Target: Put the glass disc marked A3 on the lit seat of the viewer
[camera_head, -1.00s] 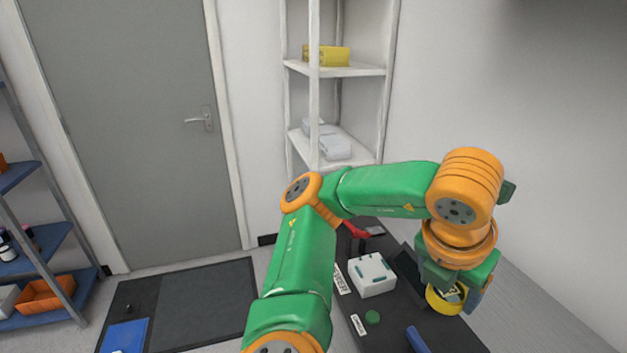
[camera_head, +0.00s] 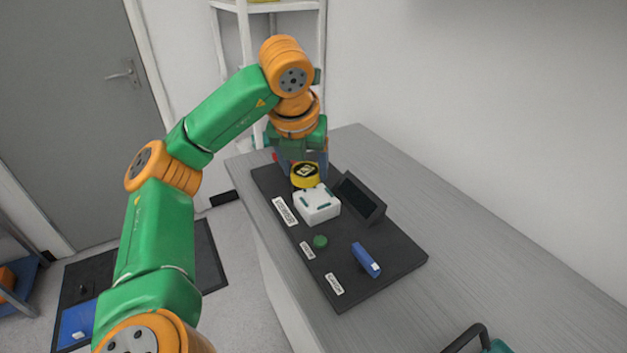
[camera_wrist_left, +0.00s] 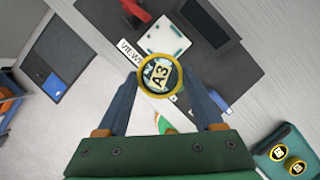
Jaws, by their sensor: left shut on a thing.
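My left gripper (camera_head: 305,163) is shut on a yellow-rimmed glass disc (camera_head: 305,175). In the left wrist view the disc (camera_wrist_left: 158,77) lies between the fingertips, face to the camera, and its mark reads A3. The viewer is a white box with teal strips (camera_head: 317,208) on a dark base. In the head view the disc is at the far edge of the white box; the gap between them is hard to judge. The white box (camera_wrist_left: 165,37) also shows beyond the disc in the left wrist view. I cannot make out a lit seat. My right gripper is out of view.
On the dark base (camera_head: 345,290) are a tilted dark screen (camera_head: 360,198), a green knob (camera_head: 320,241), a blue part (camera_head: 366,260) and a red part behind. A teal tray (camera_wrist_left: 272,150) holds yellow-rimmed discs.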

